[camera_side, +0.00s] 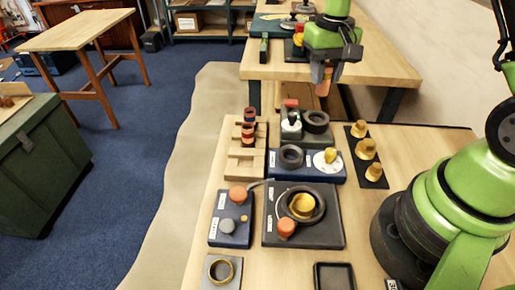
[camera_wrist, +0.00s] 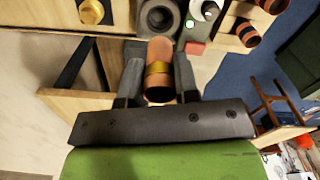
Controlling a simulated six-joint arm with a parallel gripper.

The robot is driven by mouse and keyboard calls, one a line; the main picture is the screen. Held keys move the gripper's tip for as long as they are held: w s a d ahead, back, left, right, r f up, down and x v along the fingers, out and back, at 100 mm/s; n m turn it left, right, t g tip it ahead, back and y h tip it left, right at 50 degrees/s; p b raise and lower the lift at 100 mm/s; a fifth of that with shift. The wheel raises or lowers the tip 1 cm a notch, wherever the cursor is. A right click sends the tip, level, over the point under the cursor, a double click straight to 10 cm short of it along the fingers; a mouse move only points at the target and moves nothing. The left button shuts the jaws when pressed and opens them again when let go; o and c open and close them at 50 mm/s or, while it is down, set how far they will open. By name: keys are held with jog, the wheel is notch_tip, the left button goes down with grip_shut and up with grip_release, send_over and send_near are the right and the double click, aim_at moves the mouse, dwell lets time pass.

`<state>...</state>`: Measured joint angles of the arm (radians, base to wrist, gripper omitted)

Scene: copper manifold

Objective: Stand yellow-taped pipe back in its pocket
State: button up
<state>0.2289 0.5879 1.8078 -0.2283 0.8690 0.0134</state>
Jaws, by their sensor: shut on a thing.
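The yellow-taped pipe (camera_wrist: 159,52) is a short copper tube with a yellow band, seen end-on between the fingers in the wrist view. My gripper (camera_wrist: 158,85) is shut on it, one grey finger on each side. In the side view my gripper (camera_side: 323,66) is high above the far end of the bench, and the copper pipe (camera_side: 323,88) hangs below it, well clear of the surface. A wooden rack (camera_side: 240,168) stands at the bench's left; copper pipes with dark bands (camera_side: 249,122) stand at its far end. Its nearer part looks empty. I cannot tell which pocket is the pipe's.
A grey block with a dark ring (camera_side: 316,122) and a blue block with a ring and white dial (camera_side: 327,158) stand beside the rack. A black strip holds brass fittings (camera_side: 366,149). A dark plate (camera_side: 335,233) with a ring lies nearer. Another table (camera_side: 392,68) stands behind.

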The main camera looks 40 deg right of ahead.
notch_tip(320, 180, up, 3)
jog(key=shift+r, duration=0.1)
jog(key=w+a+n, duration=0.3)
jog(key=a, duration=1.5)
jog(key=f, duration=1.5)
jog(key=shift+w+a+f, duration=0.2)
jog(key=shift+a, duration=0.1)
jog(key=shift+f, duration=0.15)
jog(key=o, duration=0.9)
